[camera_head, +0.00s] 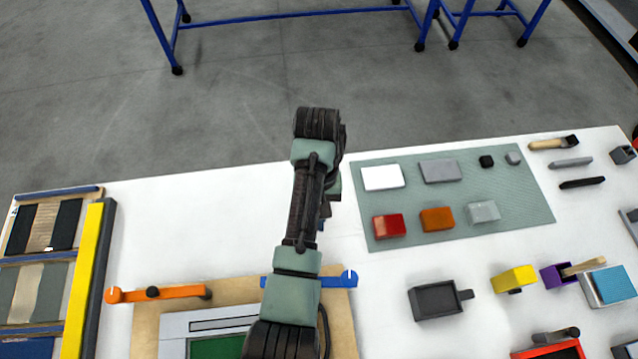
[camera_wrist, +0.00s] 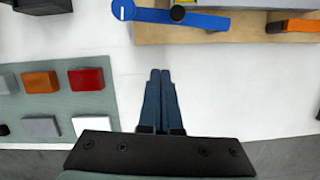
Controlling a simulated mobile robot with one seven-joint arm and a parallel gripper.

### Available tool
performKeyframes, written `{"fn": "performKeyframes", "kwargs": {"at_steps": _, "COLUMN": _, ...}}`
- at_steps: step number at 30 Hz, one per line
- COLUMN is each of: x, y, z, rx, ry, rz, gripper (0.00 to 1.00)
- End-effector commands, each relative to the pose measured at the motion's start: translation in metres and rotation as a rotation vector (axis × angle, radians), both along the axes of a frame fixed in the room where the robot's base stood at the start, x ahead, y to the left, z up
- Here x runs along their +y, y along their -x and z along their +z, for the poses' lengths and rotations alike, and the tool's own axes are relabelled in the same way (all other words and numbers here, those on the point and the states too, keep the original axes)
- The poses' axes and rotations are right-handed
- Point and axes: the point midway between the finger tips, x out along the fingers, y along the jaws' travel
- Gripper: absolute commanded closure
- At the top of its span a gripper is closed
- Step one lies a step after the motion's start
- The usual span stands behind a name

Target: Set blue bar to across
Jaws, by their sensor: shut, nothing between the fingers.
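The blue bar (camera_head: 340,280) lies left-right at the far right corner of a wooden board, its slotted end sticking out past the board's right edge. My arm hides its middle in the head view. The wrist view shows the blue bar (camera_wrist: 205,21) at the top, with its round black pivot and its slotted end out over the white table. My gripper (camera_wrist: 160,73) is shut and empty, its blue fingers side by side over bare white table, apart from the bar. In the head view my own arm mostly hides the gripper.
An orange bar (camera_head: 180,292) sticks out past the left edge of the wooden board (camera_head: 146,322). A green mat (camera_head: 450,165) with several small blocks lies to the right. A yellow bar (camera_head: 86,275) is at left. White table is clear around the gripper.

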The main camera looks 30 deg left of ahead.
Motion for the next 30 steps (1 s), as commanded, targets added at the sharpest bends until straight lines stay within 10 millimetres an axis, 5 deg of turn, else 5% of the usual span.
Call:
{"fn": "performKeyframes", "kwargs": {"at_steps": 15, "x": -0.009, "y": 0.021, "z": -0.088, "rx": 0.003, "ry": -0.001, "rz": 0.0, "gripper": 1.0}}
{"fn": "performKeyframes", "kwargs": {"at_steps": 30, "x": -0.027, "y": 0.056, "z": -0.089, "rx": -0.004, "ry": -0.004, "rz": 0.0, "gripper": 1.0}}
